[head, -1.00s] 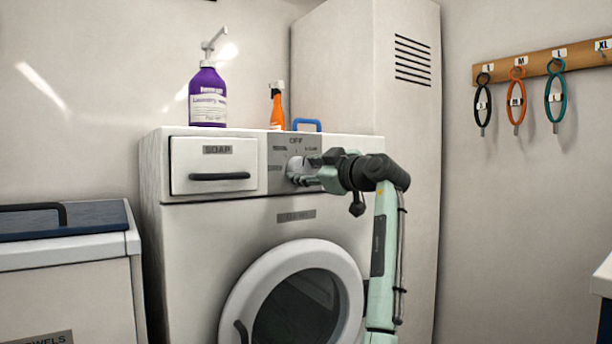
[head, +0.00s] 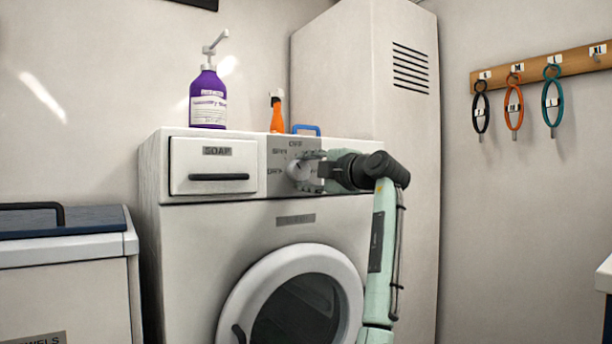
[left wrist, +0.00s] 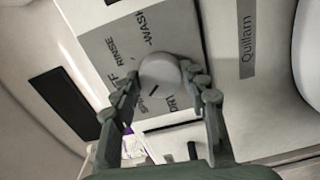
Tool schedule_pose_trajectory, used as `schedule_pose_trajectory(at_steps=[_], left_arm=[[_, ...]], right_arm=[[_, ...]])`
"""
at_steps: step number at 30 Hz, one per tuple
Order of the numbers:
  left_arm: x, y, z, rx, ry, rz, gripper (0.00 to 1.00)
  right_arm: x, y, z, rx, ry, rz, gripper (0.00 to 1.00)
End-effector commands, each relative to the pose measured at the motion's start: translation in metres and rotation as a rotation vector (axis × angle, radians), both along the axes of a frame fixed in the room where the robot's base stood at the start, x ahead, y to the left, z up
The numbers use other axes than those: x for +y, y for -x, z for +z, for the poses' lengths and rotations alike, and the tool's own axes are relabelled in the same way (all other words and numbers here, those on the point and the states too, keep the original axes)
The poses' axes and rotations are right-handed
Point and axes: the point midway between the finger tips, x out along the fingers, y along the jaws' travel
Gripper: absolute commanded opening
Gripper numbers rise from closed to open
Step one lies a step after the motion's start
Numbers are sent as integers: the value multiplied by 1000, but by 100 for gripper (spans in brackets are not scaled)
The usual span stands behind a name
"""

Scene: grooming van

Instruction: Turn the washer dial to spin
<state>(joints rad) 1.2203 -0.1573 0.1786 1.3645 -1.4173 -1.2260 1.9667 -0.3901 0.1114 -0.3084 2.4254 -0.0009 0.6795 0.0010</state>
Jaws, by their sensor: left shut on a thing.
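The washer (head: 185,240) is white, with a grey dial panel (head: 279,153) at its upper right. My left gripper (head: 312,170) comes from the right and is shut on the dial. In the left wrist view, its fingertips (left wrist: 159,76) lie on both sides of the dial (left wrist: 160,70). The dial's dark mark (left wrist: 153,89) points roughly toward the SPIN label (left wrist: 149,104), which a finger partly hides. RINSE, WASH and DRY labels also show. My right gripper is not in view.
A purple pump bottle (head: 208,100), an orange bottle (head: 277,116) and a blue-handled item (head: 306,129) stand on the washer. The soap drawer (head: 213,165) is closed left of the panel. A tall vented cabinet (head: 408,130) stands behind my arm.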

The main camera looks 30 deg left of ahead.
Motion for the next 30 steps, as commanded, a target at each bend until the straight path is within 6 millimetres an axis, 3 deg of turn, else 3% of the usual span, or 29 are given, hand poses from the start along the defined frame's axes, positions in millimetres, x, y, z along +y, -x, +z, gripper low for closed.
schedule_pose_trajectory(at_steps=[23, 24, 28, 30], left_arm=[[0, 0, 0, -96, 42, 0, 15], [0, 0, 0, -97, 41, 0, 46], [0, 0, 0, -97, 41, 0, 62], [0, 0, 0, -97, 41, 0, 65]], right_arm=[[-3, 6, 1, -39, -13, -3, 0], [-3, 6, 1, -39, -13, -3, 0], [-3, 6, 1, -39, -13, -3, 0], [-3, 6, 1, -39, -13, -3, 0]])
